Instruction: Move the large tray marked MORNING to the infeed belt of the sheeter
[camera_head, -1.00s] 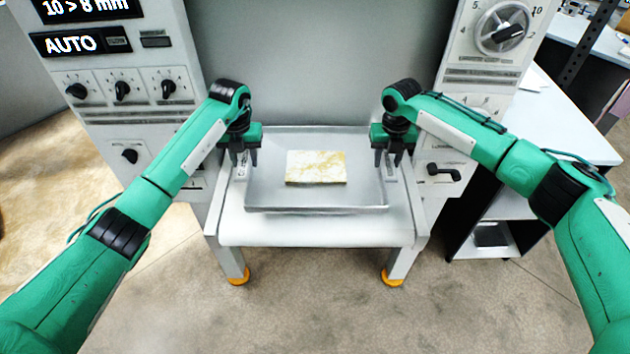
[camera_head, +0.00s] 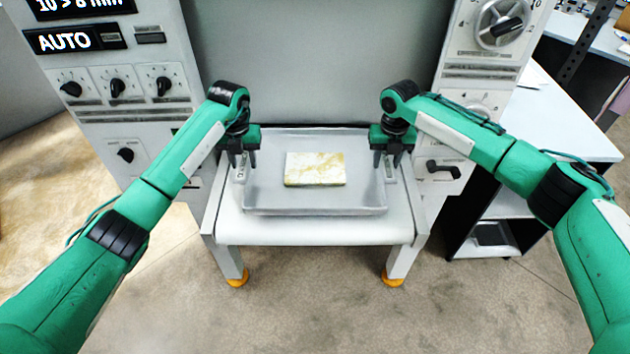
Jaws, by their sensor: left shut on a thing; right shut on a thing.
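A large grey metal tray (camera_head: 330,200) is over the white infeed belt (camera_head: 315,232) of the sheeter. A pale yellow marbled slab (camera_head: 315,169) lies in it, near the middle. My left gripper (camera_head: 243,168) is shut on the tray's left rim. My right gripper (camera_head: 386,168) is shut on its right rim. The tray looks level; I cannot tell whether it touches the belt. No MORNING marking is readable; small labels show beside both grippers, too small to read.
The sheeter's grey panel (camera_head: 315,65) rises behind the tray. Control columns with knobs stand on both sides, the left with an AUTO display (camera_head: 65,41). A white-topped table (camera_head: 570,130) stands at the right. The floor in front is clear.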

